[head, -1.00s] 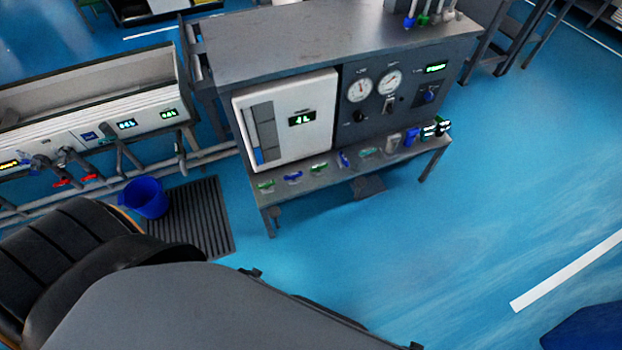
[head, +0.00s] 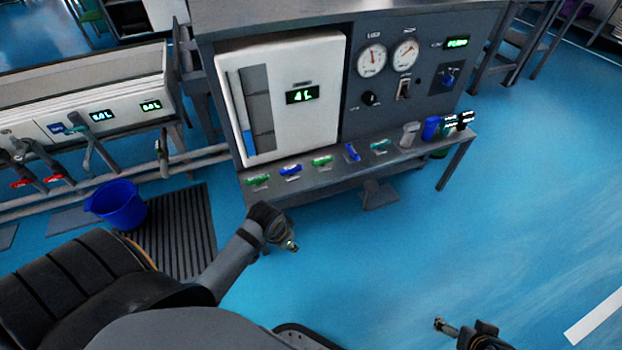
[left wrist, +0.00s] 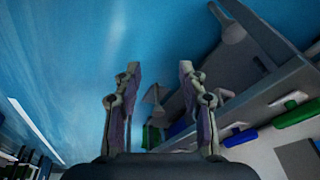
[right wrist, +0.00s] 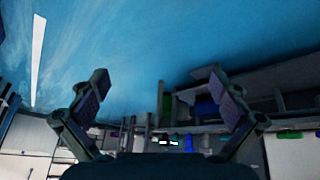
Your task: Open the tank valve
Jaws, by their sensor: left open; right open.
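A white tank panel (head: 295,95) with a level strip and a green "4 L" display fills the left of the grey test bench. Several small valve handles sit in a row on the ledge below: a green one (head: 258,180), a blue one (head: 291,170), another green one (head: 321,161), an upright blue one (head: 352,152) and a teal one (head: 380,145). I cannot tell which is the tank valve. My left gripper (head: 291,245) is in front of and below the ledge, open and empty in the left wrist view (left wrist: 158,70). My right gripper (head: 438,323) is open and empty, lower right.
Two gauges (head: 372,60), a dark knob (head: 370,98) and a switch (head: 403,88) are on the bench's dark panel. A blue bucket (head: 118,207) stands by a floor grate (head: 190,225). Blue floor is clear at right.

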